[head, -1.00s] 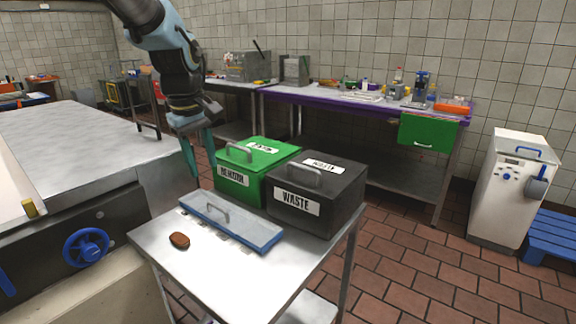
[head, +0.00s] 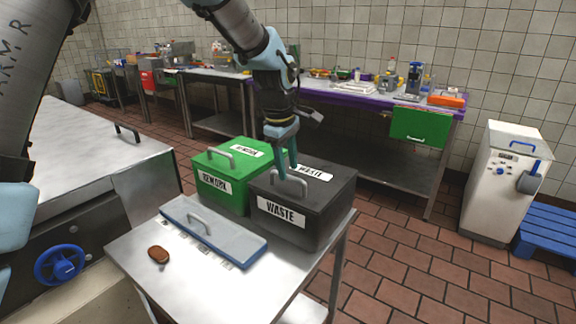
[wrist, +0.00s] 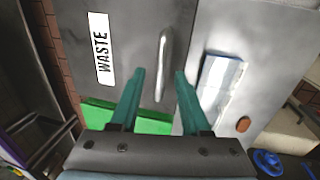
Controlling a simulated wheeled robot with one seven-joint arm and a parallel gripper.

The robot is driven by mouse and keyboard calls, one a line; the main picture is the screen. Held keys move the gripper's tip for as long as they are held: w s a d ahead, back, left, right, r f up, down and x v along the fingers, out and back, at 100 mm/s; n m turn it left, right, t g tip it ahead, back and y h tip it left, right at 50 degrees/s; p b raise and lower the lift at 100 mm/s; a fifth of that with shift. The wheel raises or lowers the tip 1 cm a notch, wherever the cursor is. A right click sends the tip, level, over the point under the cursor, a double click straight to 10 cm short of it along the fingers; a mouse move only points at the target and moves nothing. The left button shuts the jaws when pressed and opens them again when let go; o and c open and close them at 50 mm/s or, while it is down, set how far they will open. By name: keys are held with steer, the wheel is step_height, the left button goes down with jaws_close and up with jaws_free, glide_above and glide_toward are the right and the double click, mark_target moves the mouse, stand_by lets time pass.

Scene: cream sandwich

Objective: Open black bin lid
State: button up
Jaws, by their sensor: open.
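The black bin (head: 318,222) stands on the small metal table, with a WASTE label on its front and another on its lid (head: 325,180). The lid is closed and has a grey bar handle (head: 284,180), which also shows in the wrist view (wrist: 163,62). My gripper (head: 287,172) is open and points down over the lid at the handle. In the wrist view its teal fingers (wrist: 158,75) are apart, and the handle lies ahead between their tips. I cannot tell whether the fingers touch it.
A green REWORK bin (head: 222,190) stands right beside the black bin on its left. A blue-edged tray with a handle (head: 212,230) and a brown oval piece (head: 159,255) lie in front on the table (head: 190,285). A purple-edged bench (head: 345,98) stands behind.

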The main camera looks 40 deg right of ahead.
steer(key=shift+d+f, duration=0.1)
steer(key=shift+f, duration=0.7)
steer(key=shift+c, duration=0.4)
jaws_close()
stand_by(0.5)
